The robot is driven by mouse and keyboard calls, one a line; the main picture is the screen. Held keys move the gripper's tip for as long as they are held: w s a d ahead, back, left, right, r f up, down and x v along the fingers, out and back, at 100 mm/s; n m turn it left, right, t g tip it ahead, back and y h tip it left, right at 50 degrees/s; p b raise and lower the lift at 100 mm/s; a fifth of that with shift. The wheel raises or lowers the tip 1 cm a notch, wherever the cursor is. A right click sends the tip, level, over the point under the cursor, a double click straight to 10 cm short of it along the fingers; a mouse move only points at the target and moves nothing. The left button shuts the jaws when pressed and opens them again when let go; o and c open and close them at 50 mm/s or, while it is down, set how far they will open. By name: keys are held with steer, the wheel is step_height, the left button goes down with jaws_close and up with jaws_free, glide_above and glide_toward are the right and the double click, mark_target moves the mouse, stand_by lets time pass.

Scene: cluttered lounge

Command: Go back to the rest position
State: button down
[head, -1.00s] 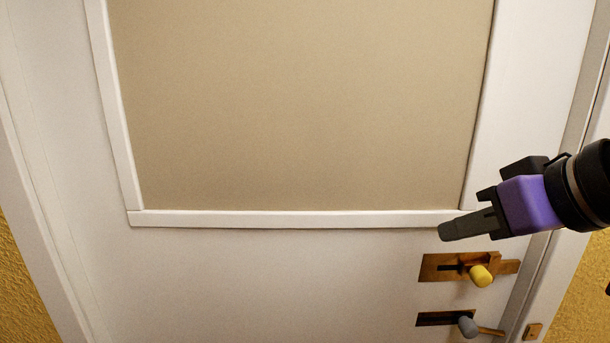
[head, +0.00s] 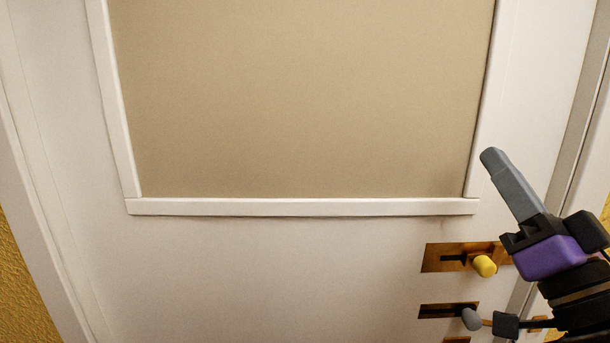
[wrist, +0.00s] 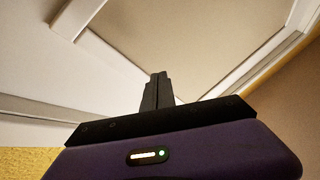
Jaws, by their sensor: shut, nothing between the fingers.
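My gripper (head: 490,156) is shut and empty at the right of the head view. Its fingers point up and to the left, in front of the door's right side. In the wrist view, its closed fingers (wrist: 157,88) stand together with the door's panel behind them. The purple gripper body fills the bottom of that view. No rest position is marked in the frames.
A white door (head: 250,270) with a beige panel (head: 300,100) fills the head view. A brass latch with a yellow knob (head: 485,266) and a lower latch with a grey knob (head: 471,319) sit below my gripper. Yellow wall (head: 25,280) shows at lower left.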

steer(key=s+d+f+m+g+h+b, duration=0.1)
steer(key=s+f+m+h, duration=0.2)
steer(key=f, duration=0.5)
steer(key=s+f+g+h, duration=0.1)
steer(key=s+f+h, duration=0.2)
steer(key=s+f, duration=0.35)
steer(key=s+d+f+m+h+b, duration=0.15)
steer(key=f+h, duration=0.25)
steer(key=f, duration=0.5)
steer(key=s+a+f+n+g+y+b, duration=0.1)
steer(key=s+a+f+n+g+y, duration=0.1)
steer(key=s+f, duration=0.8)
steer(key=s+a+f+n+g+y+b, duration=0.1)
steer(key=s+a+f+n+g+y, duration=0.2)
steer(key=s+f, duration=0.8)
steer(key=s+a+n+g, duration=0.1)
steer(key=s+g, duration=0.1)
steer(key=s, duration=0.1)
steer(key=shift+n, duration=0.35)
